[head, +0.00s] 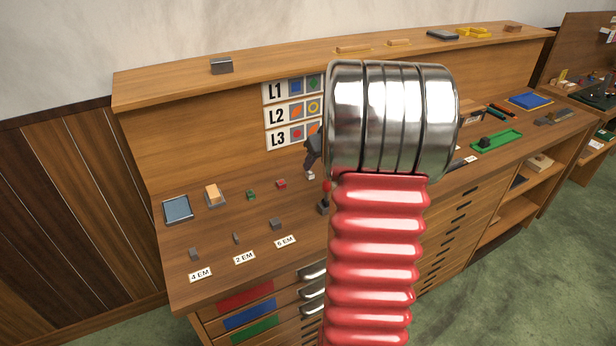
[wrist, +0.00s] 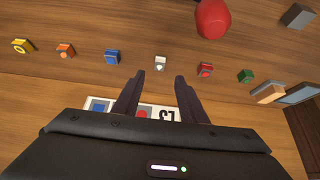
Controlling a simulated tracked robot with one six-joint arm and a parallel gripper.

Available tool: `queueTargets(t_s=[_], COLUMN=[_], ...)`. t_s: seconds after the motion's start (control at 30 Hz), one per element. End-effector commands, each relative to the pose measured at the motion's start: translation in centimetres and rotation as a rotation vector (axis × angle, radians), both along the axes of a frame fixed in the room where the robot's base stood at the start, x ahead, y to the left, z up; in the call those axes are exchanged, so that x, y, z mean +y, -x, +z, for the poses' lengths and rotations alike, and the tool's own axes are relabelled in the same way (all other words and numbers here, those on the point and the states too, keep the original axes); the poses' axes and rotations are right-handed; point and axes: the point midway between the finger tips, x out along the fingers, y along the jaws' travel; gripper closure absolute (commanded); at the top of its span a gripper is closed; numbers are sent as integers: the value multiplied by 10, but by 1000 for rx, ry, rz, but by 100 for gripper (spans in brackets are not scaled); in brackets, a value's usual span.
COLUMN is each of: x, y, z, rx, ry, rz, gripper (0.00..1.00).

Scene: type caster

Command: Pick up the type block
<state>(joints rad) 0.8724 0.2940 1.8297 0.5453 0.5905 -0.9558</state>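Several small type blocks stand in a row on the bench. In the wrist view they are a yellow one (wrist: 22,46), an orange one (wrist: 65,50), a blue one (wrist: 112,56), a pale grey one (wrist: 160,63), a red one (wrist: 205,69) and a green one (wrist: 245,76). The red (head: 281,184) and green (head: 251,195) ones also show in the head view. My gripper (wrist: 159,74) is open and empty, with the pale block just beyond the gap between its fingertips. In the head view my arm hides much of the bench and most of my gripper (head: 310,163).
A red-knobbed lever (head: 326,187) stands close to my gripper, its knob (wrist: 212,18) large in the wrist view. The sign board (head: 292,113) is behind. Grey spacers (head: 277,223) and labels (head: 245,257) lie at the front left, a blue-topped tray (head: 177,209) at the left.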

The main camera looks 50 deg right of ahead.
Motion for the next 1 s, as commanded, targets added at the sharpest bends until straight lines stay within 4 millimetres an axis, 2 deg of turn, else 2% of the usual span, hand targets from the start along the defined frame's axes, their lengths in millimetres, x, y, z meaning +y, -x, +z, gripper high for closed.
queueTargets(t_s=[0.1,0.2,0.67,1.0], x=[-2,-3,-4,-11], y=[-8,-10,-14,-34], z=[-13,-17,-23,-54], rx=[1,0,2,1], ry=[-3,0,-1,-2], rz=[0,0,1,1], gripper=[62,62,62,62])
